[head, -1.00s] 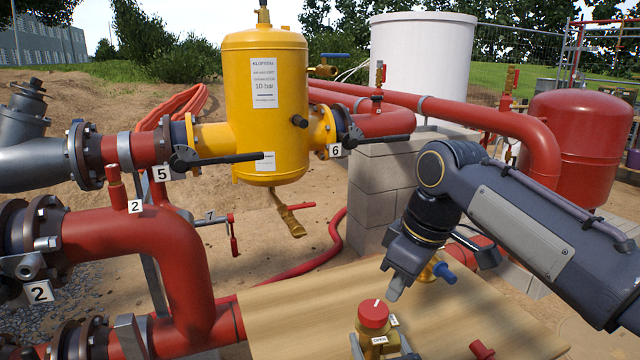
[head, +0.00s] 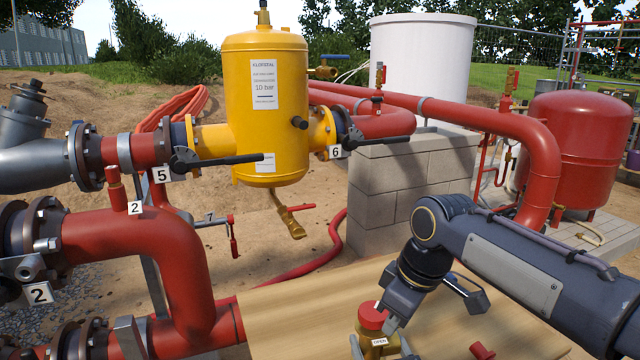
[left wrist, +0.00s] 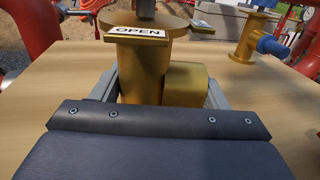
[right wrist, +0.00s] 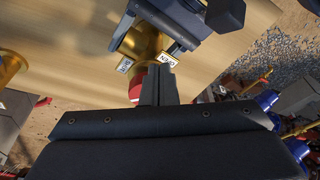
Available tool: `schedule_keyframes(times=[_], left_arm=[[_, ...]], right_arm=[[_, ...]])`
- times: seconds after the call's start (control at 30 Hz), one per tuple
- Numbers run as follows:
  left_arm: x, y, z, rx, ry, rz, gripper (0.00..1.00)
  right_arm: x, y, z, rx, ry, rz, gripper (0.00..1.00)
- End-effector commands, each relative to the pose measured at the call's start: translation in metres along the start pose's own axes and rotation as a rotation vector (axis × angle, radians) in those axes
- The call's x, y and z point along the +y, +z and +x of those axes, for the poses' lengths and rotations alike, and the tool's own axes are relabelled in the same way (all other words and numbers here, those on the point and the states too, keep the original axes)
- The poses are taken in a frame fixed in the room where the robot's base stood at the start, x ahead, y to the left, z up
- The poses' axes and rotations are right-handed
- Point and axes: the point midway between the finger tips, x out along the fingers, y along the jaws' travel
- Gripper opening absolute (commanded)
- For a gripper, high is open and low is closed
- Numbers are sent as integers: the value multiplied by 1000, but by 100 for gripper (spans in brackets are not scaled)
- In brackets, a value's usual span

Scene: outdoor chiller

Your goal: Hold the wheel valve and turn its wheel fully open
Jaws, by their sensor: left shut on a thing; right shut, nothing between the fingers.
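The wheel valve has a brass body (left wrist: 140,75), a plate with an OPEN label (left wrist: 140,31) and a red wheel (head: 372,315) on top. It stands upright over the wooden table (head: 300,310). My left gripper (left wrist: 160,90) is shut on the brass body, one grey finger on each side. My right gripper (head: 388,322) is shut and empty, pointing down at the right side of the red wheel. In the right wrist view its fingertips (right wrist: 158,82) overlap part of the wheel (right wrist: 128,108); I cannot tell whether they touch it.
A brass fitting with a blue cap (left wrist: 272,45) stands on the table to the right of the valve. A small red-handled part (head: 481,351) is at the table's front. Red pipes (head: 180,250) stand left, and a yellow tank (head: 264,130) is behind. Bare wood lies left of the valve.

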Motion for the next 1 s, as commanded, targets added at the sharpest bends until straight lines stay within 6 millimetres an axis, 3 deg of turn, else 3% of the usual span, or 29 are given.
schedule_keyframes(times=[1.0], left_arm=[[-1, 0, -1, 0, -3, 0, 24]], right_arm=[[6, -4, 0, 3, 1, 0, 0]])
